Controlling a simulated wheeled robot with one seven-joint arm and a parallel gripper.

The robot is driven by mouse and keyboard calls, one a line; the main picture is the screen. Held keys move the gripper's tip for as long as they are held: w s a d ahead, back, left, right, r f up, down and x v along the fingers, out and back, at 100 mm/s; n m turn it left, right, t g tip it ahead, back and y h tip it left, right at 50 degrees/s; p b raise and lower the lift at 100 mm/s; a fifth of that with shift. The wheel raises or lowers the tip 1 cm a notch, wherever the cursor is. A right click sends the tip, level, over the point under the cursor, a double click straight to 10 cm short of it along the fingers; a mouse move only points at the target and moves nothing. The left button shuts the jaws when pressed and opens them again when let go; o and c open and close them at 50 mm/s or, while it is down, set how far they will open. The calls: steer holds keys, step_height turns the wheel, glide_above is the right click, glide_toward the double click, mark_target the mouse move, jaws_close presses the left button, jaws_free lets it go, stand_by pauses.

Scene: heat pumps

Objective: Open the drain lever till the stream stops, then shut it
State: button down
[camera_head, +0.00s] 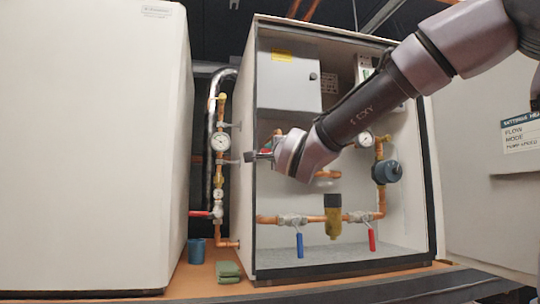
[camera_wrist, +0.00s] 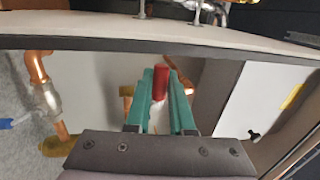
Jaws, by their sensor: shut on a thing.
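My gripper (camera_wrist: 161,100) has its teal fingers shut on a red handle (camera_wrist: 161,80) in the wrist view. In the head view my gripper (camera_head: 262,156) is at the front left edge of the open cabinet, and my wrist hides most of what it holds. I cannot tell whether this handle is the drain lever. Another red lever (camera_head: 200,213) sits low on the pipe left of the cabinet, apart from my gripper, above a blue cup (camera_head: 196,251). I cannot make out a stream.
Inside the cabinet (camera_head: 343,255) are a blue lever (camera_head: 300,245), a red lever (camera_head: 372,239), a brass filter (camera_head: 333,216) and a blue-grey pump (camera_head: 387,171). A green folded cloth (camera_head: 229,271) lies near the cup. A large white unit (camera_head: 90,150) stands left.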

steer(key=shift+r, duration=0.1)
stand_by(0.5)
steer(key=c, duration=0.8)
jaws_free()
steer(key=v, duration=1)
steer(key=shift+s+d, duration=0.1)
steer(key=shift+s, duration=0.3)
steer(key=shift+f, duration=0.2)
